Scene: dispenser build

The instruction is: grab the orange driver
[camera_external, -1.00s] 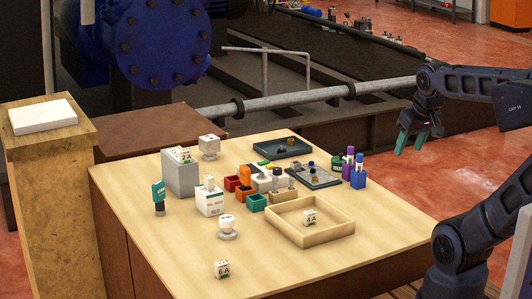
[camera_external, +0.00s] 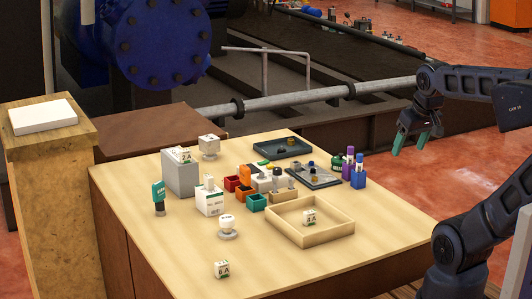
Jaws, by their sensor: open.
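A small upright orange piece (camera_external: 244,173) stands among the crowded items at the middle of the table, behind the small bins. It may be the orange driver, but it is too small and partly hidden to be sure. My gripper (camera_external: 411,147) hangs in the air at the right, beyond the table's right edge. Its teal fingers are apart and point down, with nothing between them. It is well away from the orange piece.
The table (camera_external: 180,260) holds red, orange and teal bins, a wooden tray (camera_external: 283,235) with a labelled cube, a dark tray (camera_external: 285,150), a teal-topped tool (camera_external: 159,197), a grey block (camera_external: 180,178) and purple and blue tubes. The front of the table is mostly clear.

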